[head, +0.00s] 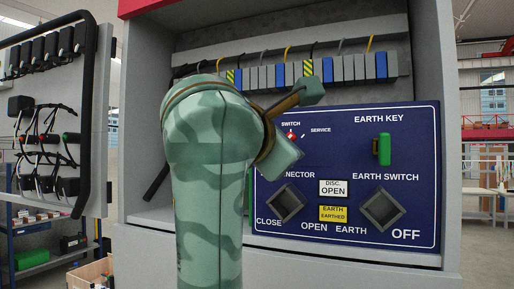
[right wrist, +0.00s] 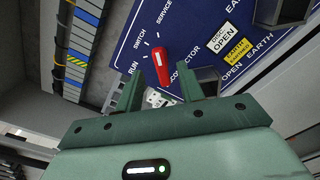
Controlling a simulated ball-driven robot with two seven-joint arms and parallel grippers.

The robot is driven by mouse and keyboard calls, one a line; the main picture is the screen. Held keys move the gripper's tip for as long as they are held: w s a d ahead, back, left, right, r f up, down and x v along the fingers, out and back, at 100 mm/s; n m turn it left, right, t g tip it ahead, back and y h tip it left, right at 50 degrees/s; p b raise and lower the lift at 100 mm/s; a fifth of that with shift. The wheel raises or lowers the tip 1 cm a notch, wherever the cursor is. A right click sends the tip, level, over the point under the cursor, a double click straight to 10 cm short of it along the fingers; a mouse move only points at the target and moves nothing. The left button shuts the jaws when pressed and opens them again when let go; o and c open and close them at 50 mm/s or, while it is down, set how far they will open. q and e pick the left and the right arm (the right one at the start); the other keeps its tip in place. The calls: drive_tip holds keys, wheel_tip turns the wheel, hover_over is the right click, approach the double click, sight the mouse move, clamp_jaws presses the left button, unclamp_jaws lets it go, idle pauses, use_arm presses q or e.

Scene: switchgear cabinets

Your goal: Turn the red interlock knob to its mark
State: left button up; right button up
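The red interlock knob (right wrist: 161,66) is on the blue panel (right wrist: 205,25), among the labels RUN, SWITCH and SERVICE and several small white marks. In the right wrist view its handle stands nearly upright in the picture, with a white stripe on it. In the head view only a small part of the knob (head: 291,134) shows beside my right gripper (head: 298,122). My right gripper (right wrist: 160,76) is open, its two green fingers apart on either side of the knob's lower end in the picture. Contact cannot be told. My left gripper is not in view.
The panel also bears a green earth key (head: 384,149) and two square sockets, one at lower left (head: 287,203) and one at right (head: 381,210). A terminal row (head: 330,70) runs above it. The grey cabinet side wall (head: 432,75) stands at right.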

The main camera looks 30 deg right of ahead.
drive_tip(key=b+v, duration=0.1)
drive_tip(key=v, duration=0.9)
drive_tip(key=shift+a, duration=0.15)
